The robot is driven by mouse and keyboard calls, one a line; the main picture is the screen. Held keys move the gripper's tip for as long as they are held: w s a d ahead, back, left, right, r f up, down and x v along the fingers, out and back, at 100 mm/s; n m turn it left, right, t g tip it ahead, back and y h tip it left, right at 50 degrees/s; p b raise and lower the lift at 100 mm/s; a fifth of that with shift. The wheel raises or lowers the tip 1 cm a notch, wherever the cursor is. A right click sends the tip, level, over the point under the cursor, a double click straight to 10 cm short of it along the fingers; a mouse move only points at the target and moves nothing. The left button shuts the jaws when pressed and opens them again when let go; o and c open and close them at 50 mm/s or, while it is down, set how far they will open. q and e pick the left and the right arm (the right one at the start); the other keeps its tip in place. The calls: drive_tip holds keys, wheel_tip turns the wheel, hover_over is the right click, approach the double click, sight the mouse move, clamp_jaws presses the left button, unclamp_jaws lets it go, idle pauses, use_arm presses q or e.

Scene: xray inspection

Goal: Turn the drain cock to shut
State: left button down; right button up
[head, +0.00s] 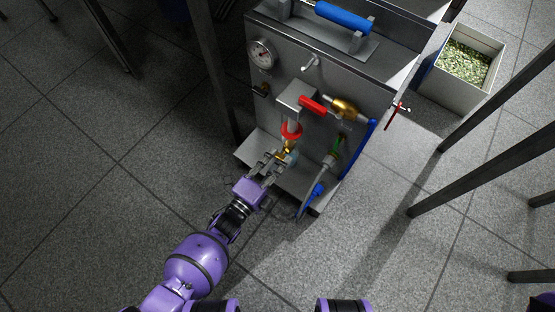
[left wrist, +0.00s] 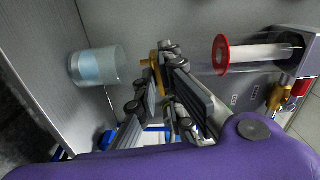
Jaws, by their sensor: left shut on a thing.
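The brass drain cock (head: 288,146) sits below the red-ringed filter bowl on the front of the grey metal panel unit. My left gripper (head: 273,160) reaches it from the lower left and is shut at it. In the left wrist view the brass of the drain cock (left wrist: 156,66) shows between and just beyond the fingertips of the left gripper (left wrist: 168,62). The fingers hide much of the cock, so its exact angle cannot be told. My right gripper is not in view.
A red ring (head: 291,130) circles the bowl above the cock. A clear cup (left wrist: 97,66) with pale blue liquid is close by. A bin (head: 482,98) stands right.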

use_arm(q)
drive_tip(key=shift+d+r+m, duration=0.1)
drive_tip(key=shift+r+m, duration=0.05)
drive_tip(key=shift+m, duration=0.45)
drive_tip(key=c, duration=1.9)
unclamp_jaws()
drive_tip(key=shift+o, duration=0.2)
drive_tip(key=v, duration=1.2)
